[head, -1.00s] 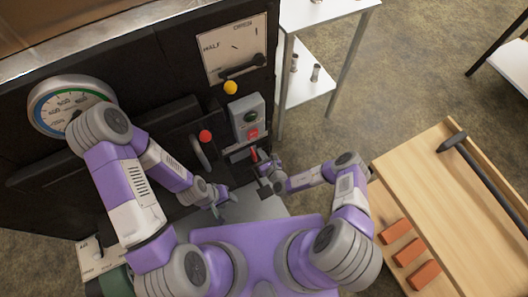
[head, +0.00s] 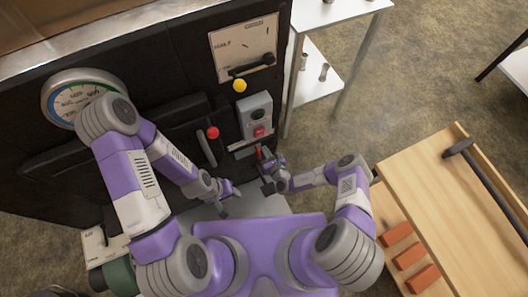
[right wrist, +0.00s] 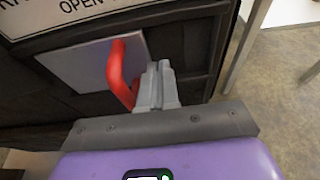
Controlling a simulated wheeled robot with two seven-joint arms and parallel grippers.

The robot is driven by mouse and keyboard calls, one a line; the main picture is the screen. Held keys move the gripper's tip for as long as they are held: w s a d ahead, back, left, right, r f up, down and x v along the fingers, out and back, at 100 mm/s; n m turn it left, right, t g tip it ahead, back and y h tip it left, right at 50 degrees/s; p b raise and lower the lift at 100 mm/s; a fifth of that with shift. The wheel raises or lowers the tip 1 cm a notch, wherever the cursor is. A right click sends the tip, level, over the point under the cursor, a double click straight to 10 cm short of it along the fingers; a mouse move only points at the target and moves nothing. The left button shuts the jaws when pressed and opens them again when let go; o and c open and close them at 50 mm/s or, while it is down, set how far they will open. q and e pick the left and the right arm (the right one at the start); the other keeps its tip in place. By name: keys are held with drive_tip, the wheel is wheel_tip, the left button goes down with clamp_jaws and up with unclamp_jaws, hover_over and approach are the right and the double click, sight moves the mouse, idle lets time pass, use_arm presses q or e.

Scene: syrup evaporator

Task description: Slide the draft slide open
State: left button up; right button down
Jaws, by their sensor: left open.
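The draft slide is a flat grey plate (right wrist: 95,72) with a red handle (right wrist: 120,75), under a white label reading "OPEN" in the right wrist view. In the head view the red handle (head: 258,152) shows small, low on the black front. My right gripper (right wrist: 160,72) has its fingers together, just right of the handle's bar and very close to it. Whether they touch it is unclear. My right gripper (head: 268,172) is small in the head view. My left gripper (head: 228,198) is open and empty, lower and to the left, away from the handle.
A switch box (head: 256,112) and a yellow knob (head: 239,86) are above the slide. A red ball knob (head: 212,133) is to its left. A wooden bench (head: 440,200) with a hammer and red bricks is at right. A white shelf stands behind.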

drive_tip(key=p+v, duration=0.5)
drive_tip(key=v, duration=0.4)
drive_tip(key=shift+f, duration=0.35)
drive_tip(key=shift+s, duration=0.15)
